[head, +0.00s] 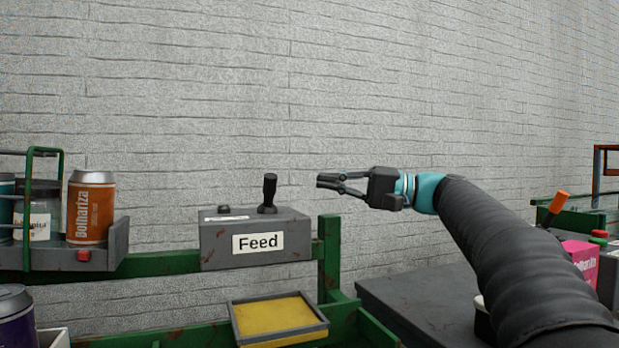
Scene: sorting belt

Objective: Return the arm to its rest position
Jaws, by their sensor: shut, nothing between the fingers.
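My gripper (328,182) is in the middle of the head view, at the end of my arm, which reaches in from the lower right. The fingers point left and are shut with nothing between them. They are in the air to the right of the black lever (269,192) on the grey box labelled "Feed" (220,243), apart from it in the picture. The lever stands roughly upright.
An orange can (91,210) and a jar (40,212) stand on a shelf at left. A yellow-filled tray (277,315) sits below the box. A dark surface (400,300) lies below my arm. A pink box (580,264) is at right. A brick wall stands behind.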

